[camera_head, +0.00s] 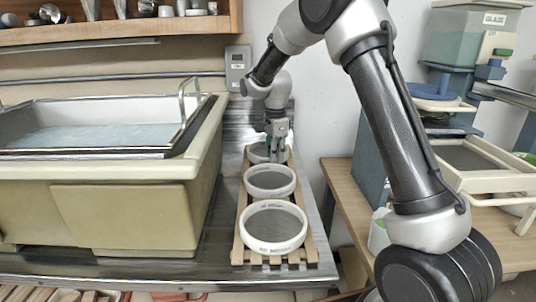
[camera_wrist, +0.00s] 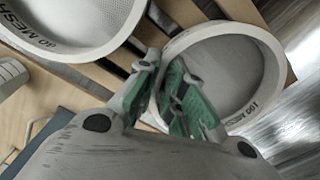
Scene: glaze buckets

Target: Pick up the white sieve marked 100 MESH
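The white sieve marked 100 MESH (camera_wrist: 267,84) shows at the right in the wrist view, its lettering on the lower right of the rim. It lies on the slatted rack. In the head view, my gripper (camera_head: 277,152) points down at the farthest sieve (camera_head: 254,153) in the row and partly hides it. In the wrist view, my gripper's green-padded fingers (camera_wrist: 166,72) are close together on the near left part of this rim, one outside and one inside. They look shut on the rim wall.
In the head view, the middle sieve (camera_head: 269,181) and nearest sieve (camera_head: 273,228) share the wooden rack (camera_head: 240,246). A sink (camera_head: 120,195) stands left, with a shelf (camera_head: 120,27) above. A wooden table (camera_head: 346,190) with glaze equipment stands right. The wall is close behind.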

